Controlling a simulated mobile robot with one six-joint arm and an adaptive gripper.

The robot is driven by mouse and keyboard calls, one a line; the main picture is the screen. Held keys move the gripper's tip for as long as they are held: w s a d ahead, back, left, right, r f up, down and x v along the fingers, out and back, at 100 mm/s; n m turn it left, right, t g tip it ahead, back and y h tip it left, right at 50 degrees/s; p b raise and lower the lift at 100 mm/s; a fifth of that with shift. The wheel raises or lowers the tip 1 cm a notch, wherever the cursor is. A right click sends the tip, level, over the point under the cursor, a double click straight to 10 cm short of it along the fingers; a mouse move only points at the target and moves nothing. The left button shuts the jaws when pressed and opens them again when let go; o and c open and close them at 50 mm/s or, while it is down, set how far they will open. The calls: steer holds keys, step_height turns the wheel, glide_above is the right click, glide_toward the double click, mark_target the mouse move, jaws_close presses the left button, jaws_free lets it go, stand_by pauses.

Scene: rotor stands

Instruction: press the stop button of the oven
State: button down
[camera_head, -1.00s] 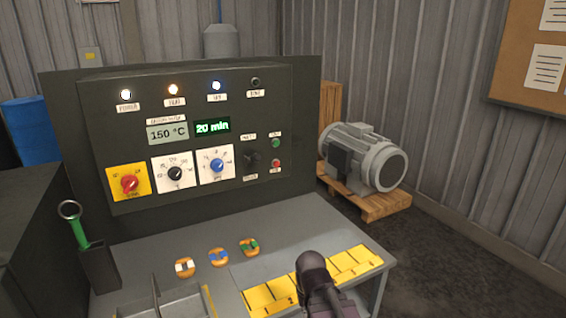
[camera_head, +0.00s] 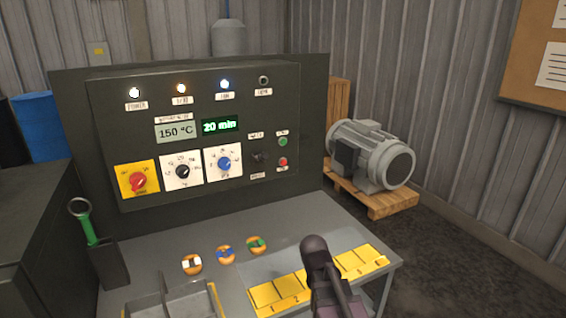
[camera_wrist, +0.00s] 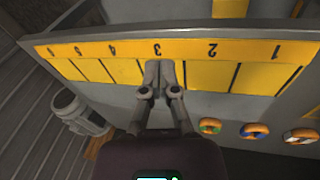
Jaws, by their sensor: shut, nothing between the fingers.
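The oven control panel (camera_head: 118,107) stands upright at the back of the bench. Its small red button (camera_head: 283,162), likely the stop button, is at the lower right, under a green button (camera_head: 283,141); the labels are too small to read. In the head view my arm reaches up from the bottom edge, right of centre, over the bench and short of the panel; its fingertips are not clear there. In the wrist view my gripper (camera_wrist: 159,68) is shut and empty, pointing at the yellow numbered strip (camera_wrist: 213,72). The panel is not seen in the wrist view.
Three ring-like parts with white, blue (camera_head: 225,254) and green lie on the bench. A holder with a green-handled tool (camera_head: 90,232) stands at the left. A grey motor (camera_head: 371,155) sits on a pallet at the right. The space before the buttons is clear.

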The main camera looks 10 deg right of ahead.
mark_target(283, 163)
steer(key=w+r+n+t+h+p, duration=0.1)
steer(key=w+r+n+t, duration=0.3)
steer(key=w, duration=0.6)
steer(key=w+a+r+n+t+h+p, duration=0.1)
steer(key=w+r+n+t+h+p, duration=0.1)
steer(key=w+r+n, duration=0.5)
steer(key=w+r+n+t+h+p, duration=0.1)
steer(key=w+r+n+t+p, duration=0.1)
steer(key=w+r+n+t, duration=0.3)
steer(key=w+r+n, duration=0.1)
steer(key=w+r, duration=0.3)
steer(key=w, duration=0.6)
steer(key=shift+a+t+p, duration=0.25)
steer(key=shift+t+p, duration=0.15)
steer(key=shift+w, duration=0.15)
steer(key=w+a, duration=0.2)
steer(key=w, duration=0.6)
steer(key=shift+a, duration=0.35)
